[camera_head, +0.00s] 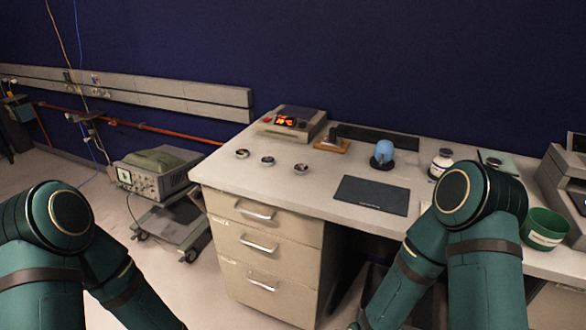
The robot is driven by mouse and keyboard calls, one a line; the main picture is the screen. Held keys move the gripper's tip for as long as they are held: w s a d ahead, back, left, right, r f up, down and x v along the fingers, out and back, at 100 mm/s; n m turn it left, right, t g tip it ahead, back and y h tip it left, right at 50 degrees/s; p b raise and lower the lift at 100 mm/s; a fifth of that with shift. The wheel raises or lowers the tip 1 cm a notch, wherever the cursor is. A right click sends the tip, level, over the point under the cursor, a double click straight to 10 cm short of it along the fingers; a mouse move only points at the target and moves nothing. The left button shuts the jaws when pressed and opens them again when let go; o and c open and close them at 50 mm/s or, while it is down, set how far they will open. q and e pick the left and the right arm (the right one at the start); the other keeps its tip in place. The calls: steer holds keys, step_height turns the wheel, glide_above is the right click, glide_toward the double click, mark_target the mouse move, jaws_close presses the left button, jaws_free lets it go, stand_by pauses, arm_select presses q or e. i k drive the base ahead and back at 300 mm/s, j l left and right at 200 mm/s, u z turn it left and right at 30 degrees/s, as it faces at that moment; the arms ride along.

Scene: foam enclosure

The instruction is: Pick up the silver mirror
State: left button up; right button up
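Three small round discs lie in a row at the left end of the desk top: a left disc (242,153), a middle disc (268,161) and a right disc (301,169). Each has a dark rim and a lighter middle. They are too small here for me to tell which, if any, is the silver mirror. Both of my green arms show in the foreground, bent downward. Both grippers are outside the frame, and I see nothing held.
The desk (220,173) has drawers on its left. On it are an orange-lit device (292,122), a blue dome (384,151), a dark mat (372,195), a white jar (441,163) and a green bowl (543,230). A cart with an instrument (150,178) stands left of the desk.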

mark_target(267, 162)
steer(key=i+j+z, duration=0.2)
steer(key=z, duration=0.15)
steer(key=i+j+z, duration=0.1)
steer(key=j+z, duration=0.2)
steer(key=i+j+z, duration=0.1)
steer(key=j+z, duration=0.25)
steer(key=j, duration=0.1)
